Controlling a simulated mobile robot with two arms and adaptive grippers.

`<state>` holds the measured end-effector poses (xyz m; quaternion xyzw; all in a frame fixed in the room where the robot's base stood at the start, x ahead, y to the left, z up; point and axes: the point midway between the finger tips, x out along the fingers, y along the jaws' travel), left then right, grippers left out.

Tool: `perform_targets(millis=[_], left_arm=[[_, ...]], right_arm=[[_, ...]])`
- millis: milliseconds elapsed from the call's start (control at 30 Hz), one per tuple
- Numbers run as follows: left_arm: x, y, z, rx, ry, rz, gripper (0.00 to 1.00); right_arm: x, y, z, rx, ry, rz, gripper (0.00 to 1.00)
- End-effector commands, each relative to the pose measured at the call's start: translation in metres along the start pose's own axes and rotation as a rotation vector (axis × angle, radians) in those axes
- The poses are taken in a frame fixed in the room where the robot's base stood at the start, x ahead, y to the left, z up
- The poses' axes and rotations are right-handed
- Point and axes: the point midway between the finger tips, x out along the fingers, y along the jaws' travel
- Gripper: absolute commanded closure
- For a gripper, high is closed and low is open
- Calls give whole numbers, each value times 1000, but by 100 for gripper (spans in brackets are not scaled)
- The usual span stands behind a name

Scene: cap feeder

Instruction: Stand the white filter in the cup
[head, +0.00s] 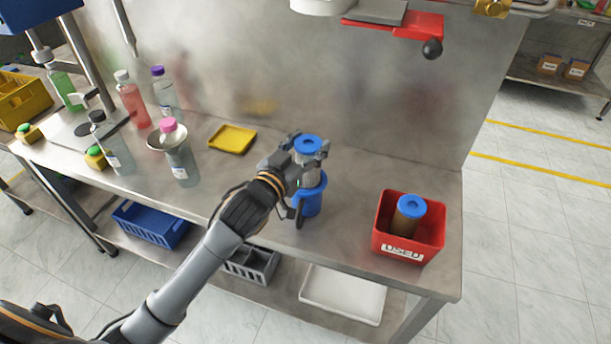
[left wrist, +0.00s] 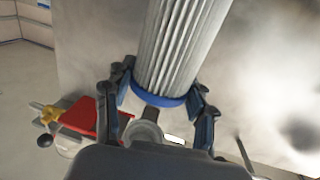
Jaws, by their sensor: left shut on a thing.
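The white filter (head: 307,156) is pleated, with a blue end cap, and stands roughly upright. My left gripper (head: 305,160) is shut on it near its blue-capped top end. In the left wrist view the pleated white filter (left wrist: 176,50) shows between my left gripper's fingers (left wrist: 160,108), with its blue end ring at them. The blue cup (head: 311,202) is directly below the gripper on the steel table. The filter's lower part is over or inside the cup's rim; my gripper partly hides this, so I cannot tell how deep it sits. My right gripper is not in view.
A red bin (head: 397,243) marked USED holds a brown filter (head: 408,214) at the right. A yellow tray (head: 232,138) and several bottles stand to the left on the steel table (head: 350,185). A red fixture (head: 400,22) overhangs the back.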

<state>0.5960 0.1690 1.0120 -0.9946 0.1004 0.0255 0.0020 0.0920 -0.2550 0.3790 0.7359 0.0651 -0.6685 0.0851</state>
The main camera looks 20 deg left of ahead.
Motion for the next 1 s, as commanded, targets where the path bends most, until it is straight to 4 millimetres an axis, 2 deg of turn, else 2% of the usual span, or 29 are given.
perform_targets(millis=[33, 100, 333, 533, 1000], left_arm=[[0, 0, 15, -1, -5, 0, 96], [1, 0, 28, -2, -2, -1, 96], [3, 0, 49, 0, 1, -1, 96], [4, 0, 78, -2, 0, -1, 96], [4, 0, 88, 0, 2, 0, 96]], right_arm=[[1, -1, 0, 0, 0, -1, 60], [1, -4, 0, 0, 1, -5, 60], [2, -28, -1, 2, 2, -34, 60], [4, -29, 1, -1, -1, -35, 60], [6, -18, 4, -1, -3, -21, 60]])
